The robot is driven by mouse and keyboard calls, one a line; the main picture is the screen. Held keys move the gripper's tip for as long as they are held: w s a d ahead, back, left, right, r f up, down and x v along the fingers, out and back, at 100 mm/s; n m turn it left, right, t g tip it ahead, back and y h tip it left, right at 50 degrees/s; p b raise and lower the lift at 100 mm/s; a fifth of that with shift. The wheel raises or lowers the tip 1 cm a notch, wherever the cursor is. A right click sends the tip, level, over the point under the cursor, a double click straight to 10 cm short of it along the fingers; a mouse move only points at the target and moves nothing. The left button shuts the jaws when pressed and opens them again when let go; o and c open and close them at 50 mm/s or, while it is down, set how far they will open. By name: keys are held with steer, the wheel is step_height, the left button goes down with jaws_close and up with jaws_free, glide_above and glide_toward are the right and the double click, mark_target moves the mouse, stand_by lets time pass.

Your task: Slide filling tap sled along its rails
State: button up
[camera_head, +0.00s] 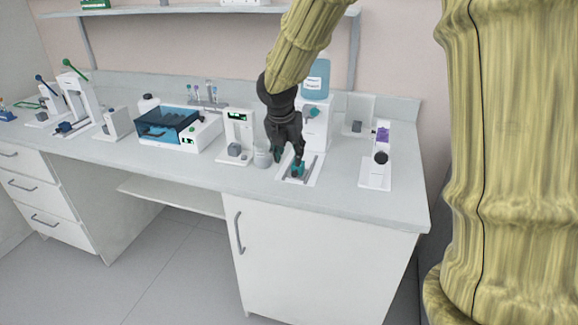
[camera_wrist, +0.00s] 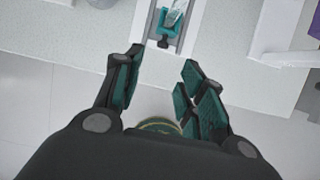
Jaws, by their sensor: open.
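The filling station (camera_head: 314,135) is a white stand with a pale blue bottle (camera_head: 316,76) on top and a teal tap knob (camera_head: 315,112). The small teal sled (camera_head: 298,168) sits between two grey rails on the station's low white base. In the wrist view the sled (camera_wrist: 168,22) is at the top, with a dark knob at its near end (camera_wrist: 163,42). My gripper (camera_head: 289,162) is low over the base, at the sled in the head view. In the wrist view my gripper (camera_wrist: 161,60) has its fingers spread, with the sled beyond the tips and nothing between them.
A clear beaker (camera_head: 262,158) and a white device with a green display (camera_head: 238,135) stand left of the station. A white device with a dark round knob (camera_head: 378,165) stands to the right. The counter's front strip (camera_head: 330,204) is clear.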

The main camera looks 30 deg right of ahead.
mark_target(294, 172)
steer(key=shift+d+x, duration=0.15)
steer(key=shift+x, duration=2.4)
steer(key=shift+d+x, duration=0.2)
steer(key=shift+x, duration=2.3)
steer(key=shift+w+r, duration=0.15)
steer(key=shift+r, duration=0.05)
jaws_close()
